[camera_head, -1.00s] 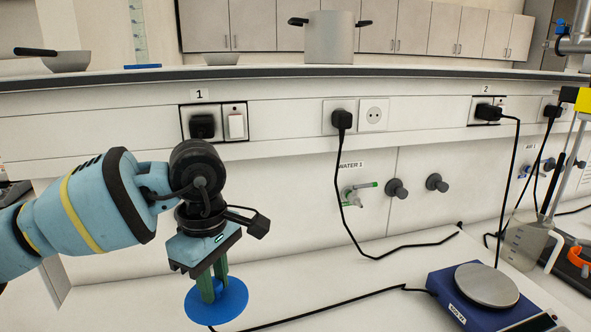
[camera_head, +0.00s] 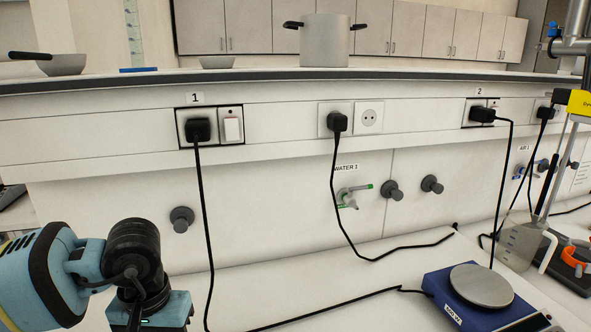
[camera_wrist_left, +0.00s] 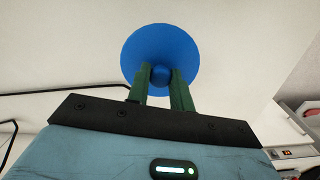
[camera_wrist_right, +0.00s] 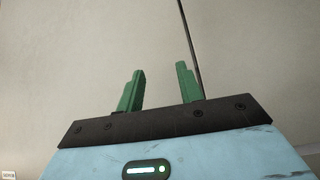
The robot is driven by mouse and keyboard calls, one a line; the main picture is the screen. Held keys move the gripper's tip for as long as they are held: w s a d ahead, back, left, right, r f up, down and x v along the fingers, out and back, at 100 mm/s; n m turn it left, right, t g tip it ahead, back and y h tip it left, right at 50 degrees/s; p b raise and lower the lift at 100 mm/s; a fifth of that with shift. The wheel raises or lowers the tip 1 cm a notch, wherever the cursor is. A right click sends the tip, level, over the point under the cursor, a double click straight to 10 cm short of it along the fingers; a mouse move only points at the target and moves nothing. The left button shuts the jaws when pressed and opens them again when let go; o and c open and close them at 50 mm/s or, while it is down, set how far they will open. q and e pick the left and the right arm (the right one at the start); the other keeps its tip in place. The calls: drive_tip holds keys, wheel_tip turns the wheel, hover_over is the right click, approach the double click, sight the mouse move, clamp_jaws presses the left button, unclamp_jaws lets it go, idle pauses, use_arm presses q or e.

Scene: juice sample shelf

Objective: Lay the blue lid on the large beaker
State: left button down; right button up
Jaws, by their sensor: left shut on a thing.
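The blue lid (camera_wrist_left: 160,42) is a round disc with a small knob. In the left wrist view my left gripper (camera_wrist_left: 161,73) is shut on that knob, one green finger on each side. In the head view only my left arm shows at the lower left; its fingers and the lid are below the picture. My right gripper (camera_wrist_right: 158,82) shows only in its own wrist view, open with nothing between its fingers. A clear beaker with a handle (camera_head: 517,243) stands at the right of the bench; I cannot tell whether it is the large beaker.
A blue scale (camera_head: 464,308) with a round metal plate (camera_head: 480,285) stands at the lower right. Black cables cross the bench from the wall sockets. A stand with a rod (camera_head: 563,155) is at the right. A metal pot (camera_head: 326,42) and bowls are on the shelf above.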

use_arm(q)
drive_tip(key=shift+f, duration=0.1)
